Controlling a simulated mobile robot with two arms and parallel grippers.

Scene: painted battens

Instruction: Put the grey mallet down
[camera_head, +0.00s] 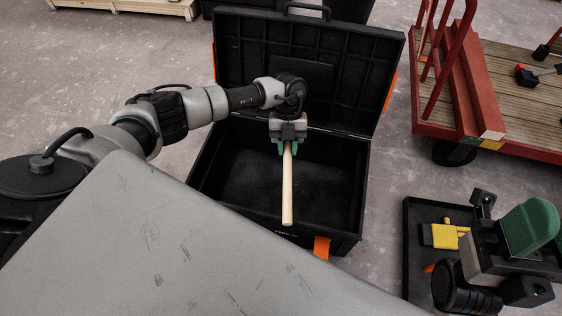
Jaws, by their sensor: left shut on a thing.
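My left gripper (288,148) is shut on the pale wooden handle of the mallet (288,195). The handle hangs over the open black chest (345,235), pointing towards the chest's front rim. The mallet's grey head cannot be told apart from the grey gripper body. Whether the handle touches the chest is unclear. My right gripper (507,212) is at the lower right, its green-padded fingers apart and empty, beside a black tray (415,215).
The chest's lid (310,60) stands raised at the back. The tray holds a yellow tool (442,236). A red-framed cart (495,115) with a plank deck stands at the right, a red-and-black tool (526,76) on it. A grey panel fills the lower left. Some floor is bare.

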